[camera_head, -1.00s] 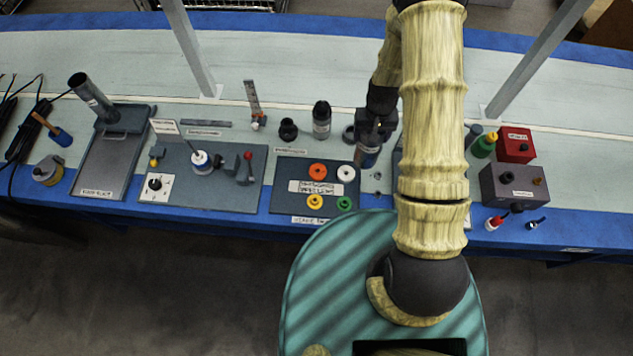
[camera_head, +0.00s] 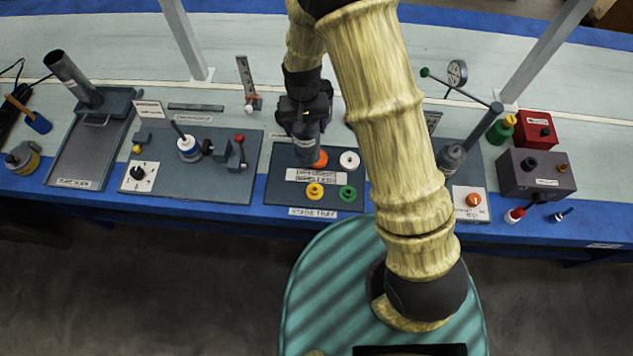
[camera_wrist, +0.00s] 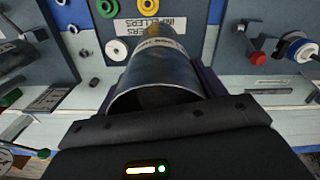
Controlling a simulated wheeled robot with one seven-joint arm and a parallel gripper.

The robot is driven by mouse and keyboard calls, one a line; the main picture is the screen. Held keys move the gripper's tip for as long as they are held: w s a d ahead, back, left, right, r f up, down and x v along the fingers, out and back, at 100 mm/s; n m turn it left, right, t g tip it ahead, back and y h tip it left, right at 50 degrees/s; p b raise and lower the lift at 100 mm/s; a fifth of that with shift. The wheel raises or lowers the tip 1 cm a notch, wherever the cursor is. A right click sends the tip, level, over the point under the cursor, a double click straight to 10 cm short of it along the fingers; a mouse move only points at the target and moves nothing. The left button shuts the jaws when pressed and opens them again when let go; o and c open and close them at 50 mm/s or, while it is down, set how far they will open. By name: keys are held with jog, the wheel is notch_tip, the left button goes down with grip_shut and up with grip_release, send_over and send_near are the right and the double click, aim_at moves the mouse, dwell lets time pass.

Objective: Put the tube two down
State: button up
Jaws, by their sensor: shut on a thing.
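My gripper (camera_head: 304,115) is shut on a grey metal tube (camera_head: 307,150) with a pale label band. I cannot read a number on it. The tube hangs roughly upright over the upper part of the status tray (camera_head: 280,185) and partly covers the orange ring (camera_head: 320,159). In the wrist view the tube (camera_wrist: 155,72) points away from me, its near rim open between the jaws. Whether its lower end touches the tray cannot be told. Another grey tube (camera_head: 72,75) leans on the plate at the far left.
White (camera_head: 349,160), yellow (camera_head: 314,191) and green (camera_head: 348,193) rings lie on the tray around an impellers label. A dark board with a white dial (camera_head: 140,174) stands left. A pump board with a gauge (camera_head: 457,74) and a purple box (camera_head: 535,172) stand right.

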jog(key=s+a+f+b, duration=0.1)
jog(key=s+a+b, duration=0.3)
jog(key=a, duration=0.4)
jog(key=shift+s+f+n+b, duration=0.15)
jog(key=shift+s+n+b, duration=0.2)
jog(key=shift+s, duration=0.25)
jog(key=shift+f, duration=0.1)
notch_tip(320, 180, down, 6)
jog(key=shift+f, duration=0.1)
jog(key=shift+f, duration=1.85)
